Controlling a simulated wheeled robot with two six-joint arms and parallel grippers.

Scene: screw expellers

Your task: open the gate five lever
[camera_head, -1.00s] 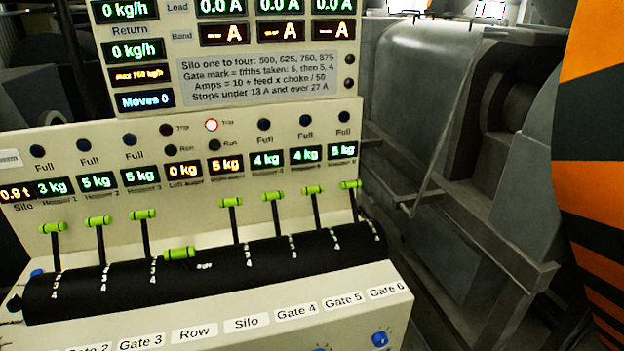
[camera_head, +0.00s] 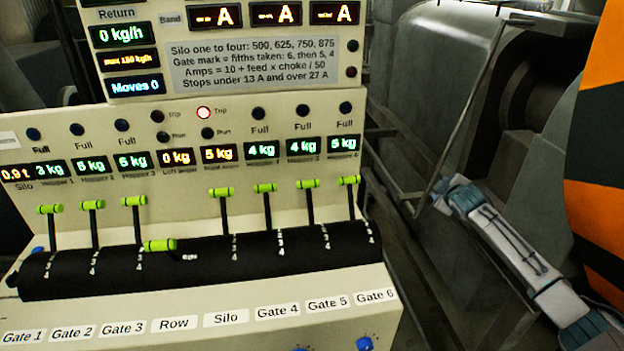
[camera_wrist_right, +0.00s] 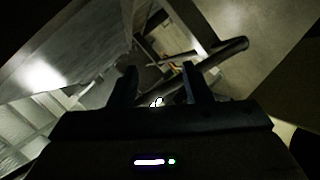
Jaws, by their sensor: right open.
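The gate five lever (camera_head: 307,184) has a green grip on a dark stem and stands upright, seventh from the left in the head view. Its label, Gate 5 (camera_head: 329,304), is on the panel's front below it. My right arm (camera_head: 510,250) lies to the right of the panel, apart from the levers; its fingers are not clear there. In the right wrist view my right gripper (camera_wrist_right: 158,86) is open with nothing between its dark fingers. My left gripper is out of view.
The gate four lever (camera_head: 264,187) and gate six lever (camera_head: 348,180) stand upright close on either side. The row lever (camera_head: 160,245) is tilted low. Metal framing (camera_head: 400,190) and an orange and black striped surface (camera_head: 600,160) are at the right.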

